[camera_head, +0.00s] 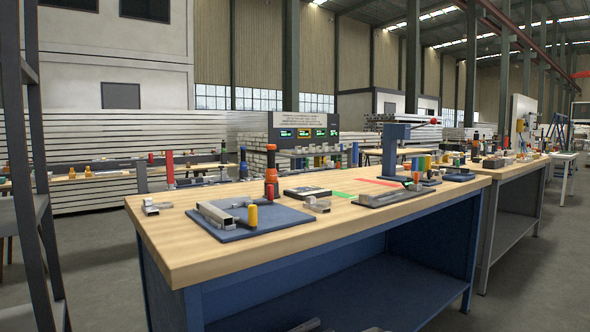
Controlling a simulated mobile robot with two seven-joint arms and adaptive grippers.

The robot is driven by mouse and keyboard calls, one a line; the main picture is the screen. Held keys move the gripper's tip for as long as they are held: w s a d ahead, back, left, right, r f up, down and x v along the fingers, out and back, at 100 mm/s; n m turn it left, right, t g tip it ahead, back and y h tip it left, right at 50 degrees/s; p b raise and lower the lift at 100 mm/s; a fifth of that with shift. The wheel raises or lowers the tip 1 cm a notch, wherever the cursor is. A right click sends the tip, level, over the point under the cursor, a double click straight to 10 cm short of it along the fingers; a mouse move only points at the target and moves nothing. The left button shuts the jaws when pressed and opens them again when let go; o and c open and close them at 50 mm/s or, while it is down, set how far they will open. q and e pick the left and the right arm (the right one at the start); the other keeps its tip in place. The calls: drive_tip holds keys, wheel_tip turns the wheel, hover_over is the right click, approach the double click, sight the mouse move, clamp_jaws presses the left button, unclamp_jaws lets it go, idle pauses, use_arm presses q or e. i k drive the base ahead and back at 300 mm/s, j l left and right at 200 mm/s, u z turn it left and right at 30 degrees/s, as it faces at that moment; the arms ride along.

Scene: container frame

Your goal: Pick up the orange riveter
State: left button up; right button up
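An orange-red tool with a black upper part (271,176), which looks like the orange riveter, stands upright on the wooden top of the near workbench (185,255). It is behind the blue mat (262,230), near the bench's far edge. A similar tool with a blue body (243,171) stands just left of it, and a slim red upright piece (169,169) is farther left. Neither of my grippers is in view.
The blue mat carries metal profiles (217,215) and a yellow cylinder (252,216). A blue press (392,150) and a grey fixture (388,197) stand farther right. A metal bracket (153,208) lies left. The bench's near-left corner is bare. A dark rack (35,180) stands at far left.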

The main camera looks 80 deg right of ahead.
sight(271, 171)
drive_tip(key=z, duration=1.85)
